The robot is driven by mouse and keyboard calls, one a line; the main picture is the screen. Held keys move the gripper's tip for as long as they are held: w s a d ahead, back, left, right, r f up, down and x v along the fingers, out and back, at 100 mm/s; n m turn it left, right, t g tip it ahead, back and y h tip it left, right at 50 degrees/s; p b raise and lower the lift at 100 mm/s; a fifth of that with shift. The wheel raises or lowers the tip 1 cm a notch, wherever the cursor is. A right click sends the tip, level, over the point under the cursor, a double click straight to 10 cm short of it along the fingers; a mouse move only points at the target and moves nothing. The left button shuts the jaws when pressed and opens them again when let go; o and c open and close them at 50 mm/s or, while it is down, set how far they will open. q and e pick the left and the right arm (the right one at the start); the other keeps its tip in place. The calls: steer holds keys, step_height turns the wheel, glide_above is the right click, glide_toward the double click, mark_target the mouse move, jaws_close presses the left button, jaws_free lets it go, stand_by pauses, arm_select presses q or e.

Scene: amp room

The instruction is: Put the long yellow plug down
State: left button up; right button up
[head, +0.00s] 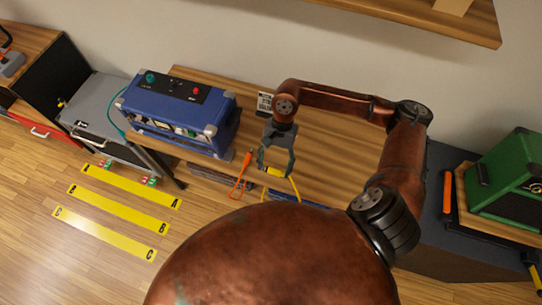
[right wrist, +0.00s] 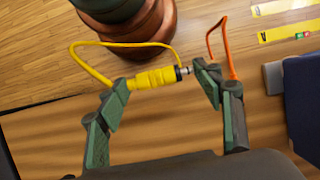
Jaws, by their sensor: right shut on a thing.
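The long yellow plug (head: 275,171) is between the fingers of my right gripper (head: 277,163), near the front edge of the wooden table (head: 325,150). In the right wrist view the plug (right wrist: 155,78) spans lengthwise between the two fingertips (right wrist: 166,80). One finger is at its yellow cable end and the other at its metal tip. A yellow cable (right wrist: 84,62) loops from it. In the head view the cable (head: 296,187) hangs down past the table edge. My left gripper is not in view.
An orange cable (head: 238,186) with its plug lies just left of my gripper. A blue amp (head: 165,107) stands to the left and a green amp (head: 508,178) at the far right. Yellow lettered strips (head: 119,212) lie on the floor. A wooden shelf (head: 420,14) hangs above.

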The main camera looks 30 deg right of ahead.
steer(key=w+d+f, duration=0.2)
steer(key=w, duration=0.2)
glide_above(272, 162)
steer(key=d, duration=0.1)
steer(key=f, duration=0.5)
steer(key=shift+w+f, duration=0.3)
steer(key=shift+f, duration=0.1)
steer(key=shift+w+d+f+b, duration=0.1)
steer(key=shift+w+f+b, duration=0.1)
steer(key=shift+f+b, duration=0.1)
step_height(272, 162, down, 2)
steer(key=shift+f, duration=0.5)
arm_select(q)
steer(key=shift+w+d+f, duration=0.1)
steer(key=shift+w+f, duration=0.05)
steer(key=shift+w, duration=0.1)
arm_select(e)
steer(key=shift+f+b, duration=0.3)
steer(key=shift+f, duration=0.1)
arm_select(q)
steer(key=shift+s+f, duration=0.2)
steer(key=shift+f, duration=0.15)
arm_select(e)
steer(key=o, duration=1.2)
steer(key=shift+r, duration=0.1)
